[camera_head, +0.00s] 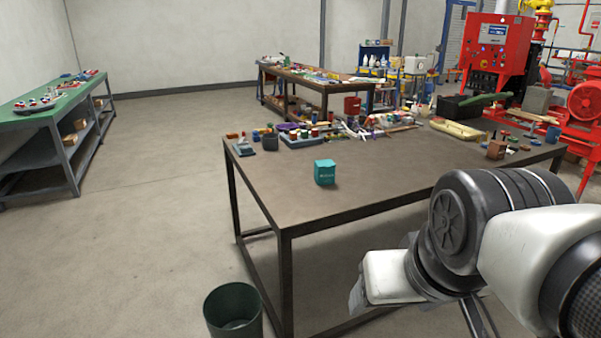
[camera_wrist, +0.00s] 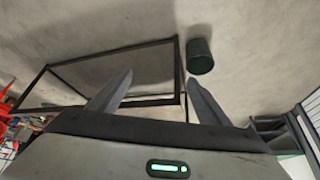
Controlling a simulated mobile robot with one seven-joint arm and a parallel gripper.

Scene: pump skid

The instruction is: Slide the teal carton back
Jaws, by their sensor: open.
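The teal carton (camera_head: 325,172) stands upright on the brown table (camera_head: 400,178), near its left front part, with bare tabletop around it. My gripper (camera_wrist: 160,92) shows in the wrist view with its two fingers spread apart and nothing between them. That view looks down on the floor and a table's dark frame; the carton is not in it. In the head view my arm is at the lower right, in front of the table and apart from the carton. The gripper's fingers cannot be made out there.
Behind the carton stand a dark cup (camera_head: 270,140) and a tray of small items (camera_head: 301,138). More clutter lines the table's back edge. A brown block (camera_head: 496,150) is at the right. A dark green bin (camera_head: 233,312) stands on the floor by the table's front left leg.

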